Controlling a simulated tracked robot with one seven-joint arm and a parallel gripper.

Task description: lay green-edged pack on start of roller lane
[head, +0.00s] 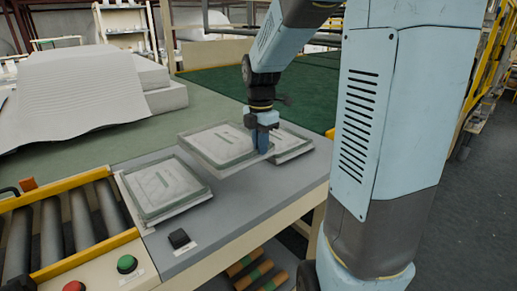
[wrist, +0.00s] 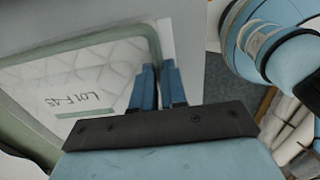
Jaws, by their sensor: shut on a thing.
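My gripper (head: 262,146) is shut on the near right edge of a flat, clear-wrapped pack (head: 215,146) with a green edge. The pack seems to be just above the grey table. In the wrist view, the two blue fingers (wrist: 158,80) are close together at the pack's edge, and the held pack (wrist: 85,85) shows a green border, quilted white filling and a handwritten lot label. The roller lane (head: 50,235), with grey rollers and yellow rails, is at the left, apart from the held pack.
A similar pack (head: 165,188) lies on the grey table (head: 240,200) between the held pack and the rollers. Another pack (head: 290,145) lies behind the gripper to the right. White wadding (head: 75,95) is at the back left.

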